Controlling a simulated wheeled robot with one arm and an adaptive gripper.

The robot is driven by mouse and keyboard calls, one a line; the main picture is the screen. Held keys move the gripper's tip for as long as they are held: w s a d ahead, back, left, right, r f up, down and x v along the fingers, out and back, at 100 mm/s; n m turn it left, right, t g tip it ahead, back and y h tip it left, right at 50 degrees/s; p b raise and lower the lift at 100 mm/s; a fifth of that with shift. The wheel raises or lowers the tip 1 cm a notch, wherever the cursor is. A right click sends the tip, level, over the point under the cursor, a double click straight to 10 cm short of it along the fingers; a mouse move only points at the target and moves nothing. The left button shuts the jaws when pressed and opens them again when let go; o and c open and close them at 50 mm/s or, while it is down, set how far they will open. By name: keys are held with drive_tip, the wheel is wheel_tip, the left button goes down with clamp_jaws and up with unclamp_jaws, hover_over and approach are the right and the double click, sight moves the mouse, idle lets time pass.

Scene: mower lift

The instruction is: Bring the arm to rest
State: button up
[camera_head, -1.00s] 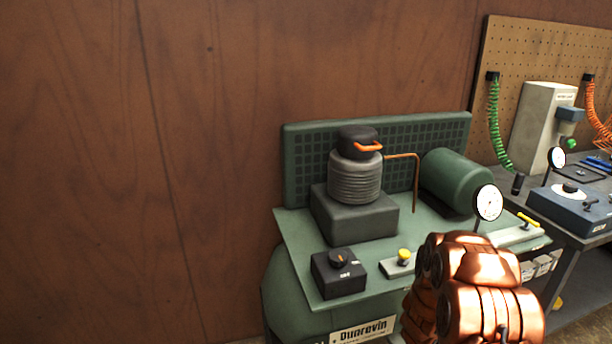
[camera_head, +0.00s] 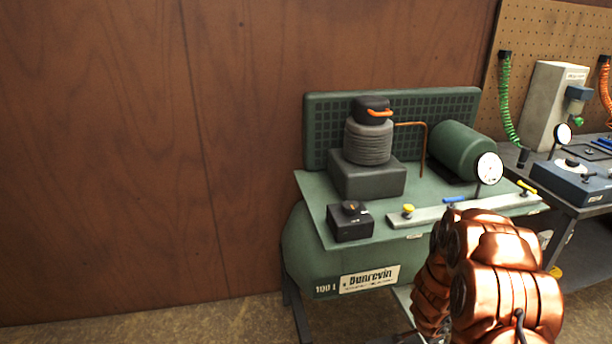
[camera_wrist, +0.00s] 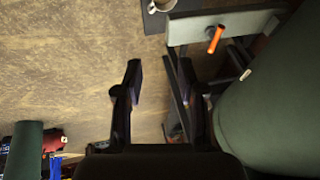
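My arm shows as copper-coloured links at the lower right of the head view, in front of the right part of the green compressor (camera_head: 340,254). My gripper (camera_wrist: 163,80) shows in the wrist view with its two dark fingers spread apart. The compressor's green tank (camera_wrist: 270,115) fills the right side of the wrist view, beside the right finger. In the head view the gripper itself is hidden or out of frame.
A workbench (camera_head: 590,210) with a blue gauge box (camera_head: 570,182) stands at the right, below a pegboard (camera_head: 540,40). A wooden wall (camera_head: 120,150) is behind. In the wrist view an orange-handled lever (camera_wrist: 215,40) is at upper right. Floor (camera_head: 230,320) at lower left is clear.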

drive_tip(key=s+a+r+n+y+p, duration=0.2)
drive_tip(key=s+a+r+n+y, duration=0.15)
drive_tip(key=a+r, duration=0.7)
drive_tip(key=s+a+r+n+y+p, duration=0.3)
drive_tip(key=a+r, duration=0.4)
drive_tip(key=r, duration=0.7)
drive_tip(key=s+a+r+n+g+p, duration=0.1)
drive_tip(key=s+a+r+n, duration=0.15)
drive_tip(key=s+r, duration=0.3)
drive_tip(key=s+a+r+n+g+p, duration=0.1)
drive_tip(key=s+r+n+g, duration=0.15)
drive_tip(key=s+r, duration=0.35)
drive_tip(key=s+d+r+n+g+h+p, duration=0.1)
drive_tip(key=s+r+n, duration=0.1)
drive_tip(key=s, duration=0.6)
drive_tip(key=s+d+r+n+h+p, duration=0.1)
drive_tip(key=s+r, duration=0.3)
drive_tip(key=s, duration=0.5)
drive_tip(key=shift+s+d+n+g+h, duration=0.15)
drive_tip(key=shift+d+n+g+h, duration=0.2)
drive_tip(key=shift+d+n+h, duration=0.25)
